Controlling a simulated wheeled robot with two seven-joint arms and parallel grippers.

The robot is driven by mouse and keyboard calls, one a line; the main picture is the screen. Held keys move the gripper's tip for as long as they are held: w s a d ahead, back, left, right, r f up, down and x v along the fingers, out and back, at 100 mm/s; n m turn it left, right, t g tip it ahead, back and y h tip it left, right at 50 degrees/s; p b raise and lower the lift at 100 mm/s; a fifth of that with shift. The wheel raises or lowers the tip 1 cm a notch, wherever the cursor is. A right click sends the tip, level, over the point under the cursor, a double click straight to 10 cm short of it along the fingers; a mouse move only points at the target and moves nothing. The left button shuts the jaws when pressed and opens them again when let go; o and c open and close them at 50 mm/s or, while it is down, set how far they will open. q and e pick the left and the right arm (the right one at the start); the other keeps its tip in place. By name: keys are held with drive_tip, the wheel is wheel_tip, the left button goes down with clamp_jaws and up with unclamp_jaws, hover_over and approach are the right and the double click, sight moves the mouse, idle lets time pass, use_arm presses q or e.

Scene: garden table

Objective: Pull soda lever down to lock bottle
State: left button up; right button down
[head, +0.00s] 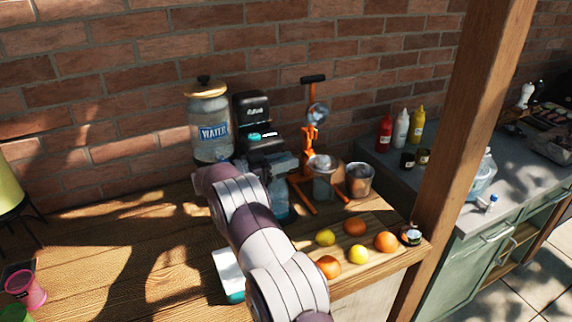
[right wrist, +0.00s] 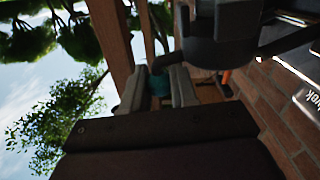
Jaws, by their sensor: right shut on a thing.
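The black soda maker (head: 252,112) stands against the brick wall, with a teal part (head: 264,136) on its front. A bluish clear bottle (head: 281,203) is upright below its head, partly hidden by my right arm. My right gripper (right wrist: 157,88) is at the soda maker's front. In the right wrist view, its two fingers close on the teal end of the soda lever (right wrist: 159,84), whose dark curved arm runs to the black machine body. In the head view my arm hides much of this contact. My left gripper is out of view.
A water dispenser (head: 208,125) stands close left of the soda maker. An orange juicer (head: 309,140) and metal cups (head: 359,180) stand to the right. Several fruits (head: 355,227) lie at the front right. The wooden table (head: 120,245) is mostly clear at left.

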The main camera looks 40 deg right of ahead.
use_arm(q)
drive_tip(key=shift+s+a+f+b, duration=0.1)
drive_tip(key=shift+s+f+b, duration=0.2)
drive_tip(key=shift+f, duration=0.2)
use_arm(e)
drive_tip(key=shift+s+a+f, duration=0.1)
drive_tip(key=shift+s+f, duration=0.15)
drive_tip(key=shift+f, duration=0.45)
drive_tip(key=c, duration=0.9)
unclamp_jaws()
drive_tip(key=shift+c, duration=0.2)
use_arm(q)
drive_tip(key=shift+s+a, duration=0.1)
use_arm(e)
drive_tip(key=shift+a, duration=0.1)
drive_tip(key=shift+w+a, duration=0.15)
drive_tip(key=shift+a, duration=0.15)
use_arm(q)
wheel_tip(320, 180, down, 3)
drive_tip(key=b, duration=0.3)
use_arm(e)
drive_tip(key=v, duration=1.2)
